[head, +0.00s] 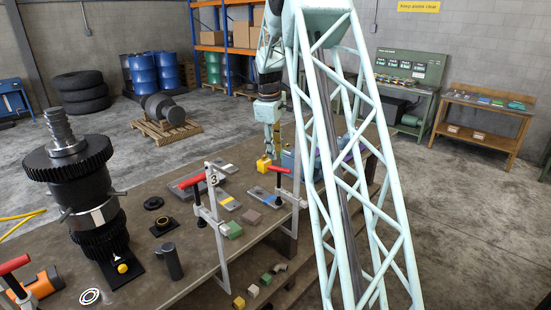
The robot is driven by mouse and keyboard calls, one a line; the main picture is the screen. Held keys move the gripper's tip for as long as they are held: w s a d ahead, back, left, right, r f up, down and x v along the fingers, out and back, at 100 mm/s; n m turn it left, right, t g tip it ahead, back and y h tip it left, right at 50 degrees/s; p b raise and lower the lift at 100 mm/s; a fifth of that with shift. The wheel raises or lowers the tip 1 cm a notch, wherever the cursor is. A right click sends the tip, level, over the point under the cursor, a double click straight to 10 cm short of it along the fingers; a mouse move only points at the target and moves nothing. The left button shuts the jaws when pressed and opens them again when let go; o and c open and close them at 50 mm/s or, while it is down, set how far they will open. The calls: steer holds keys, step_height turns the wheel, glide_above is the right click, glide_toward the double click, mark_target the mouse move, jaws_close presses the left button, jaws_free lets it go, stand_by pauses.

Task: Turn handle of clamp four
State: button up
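A clamp marked 3 (212,182) stands at the table's front edge with a red handle (192,181) at its left. A second clamp (297,180) stands to its right at the same edge, with a red handle (279,169); its number is not visible, so I cannot tell if it is clamp four. My gripper (271,151) hangs pointing down behind this second clamp, apart from its handle in the picture. Its fingers are small and partly overlap, so their opening is unclear. Another red handle (15,265) shows at the lower left, with its clamp mostly cut off.
A large dark gear assembly (80,185) stands on the table (150,204) at the left. A yellow block (263,163) lies below my gripper. Flat grey plates and small blocks lie between the clamps. My lattice arm hides the table's right part. Loose blocks lie on a lower shelf.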

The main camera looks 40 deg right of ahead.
mark_target(273, 167)
steer(key=shift+s+a+r, duration=0.1)
steer(key=shift+a+r, duration=0.05)
steer(key=shift+r, duration=0.7)
steer(key=shift+s+a+r, duration=0.1)
steer(key=shift+a+r, duration=0.05)
steer(key=shift+r, duration=0.7)
steer(key=shift+w+a+b, duration=0.1)
steer(key=shift+w+b, duration=0.15)
steer(key=shift+b, duration=1.15)
steer(key=shift+w+r+b, duration=0.15)
steer(key=shift+b, duration=0.8)
steer(key=shift+w+a+r+b, duration=0.15)
steer(key=shift+r+b, duration=0.25)
steer(key=shift+b, duration=0.7)
steer(key=shift+w+a+r+b, duration=0.1)
steer(key=shift+a+r+b, duration=0.2)
steer(key=shift+b, duration=0.8)
steer(key=shift+r, duration=0.1)
steer(key=shift+w+d+f+b, duration=0.2)
steer(key=shift+d+f, duration=0.2)
steer(key=shift+f, duration=1.85)
steer(key=shift+w+d+f+b, duration=0.15)
steer(key=shift+d+f, duration=0.3)
steer(key=shift+f, duration=1.85)
steer(key=shift+w+d+f+b, duration=0.15)
steer(key=shift+d+f, duration=0.25)
steer(key=shift+f, duration=1.85)
